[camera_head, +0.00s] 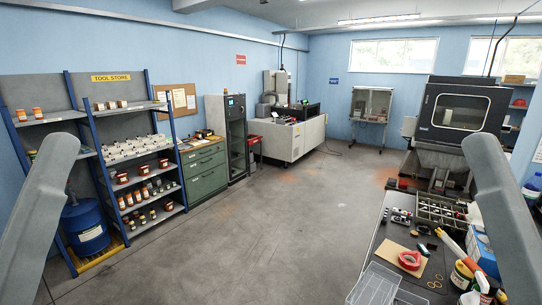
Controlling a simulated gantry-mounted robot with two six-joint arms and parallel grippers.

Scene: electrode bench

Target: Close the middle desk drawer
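A green drawer cabinet (208,182) with a wooden top stands against the left wall, beside the tool shelves. Its front has stacked drawers; the middle drawer (207,170) is small in the picture. I cannot tell whether any of its drawers stands out from the front. No other desk drawer is clearly visible. Grey links of my two arms show at the left and right edges, far from the cabinet. Neither of my grippers is in the frame.
Tool shelves (127,105) stand left of the cabinet, with a blue drum (86,224) at their foot. A dark tall cabinet (234,135) stands to its right. A cluttered dark worktable (385,243) is at front right. The grey floor (290,230) between is clear.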

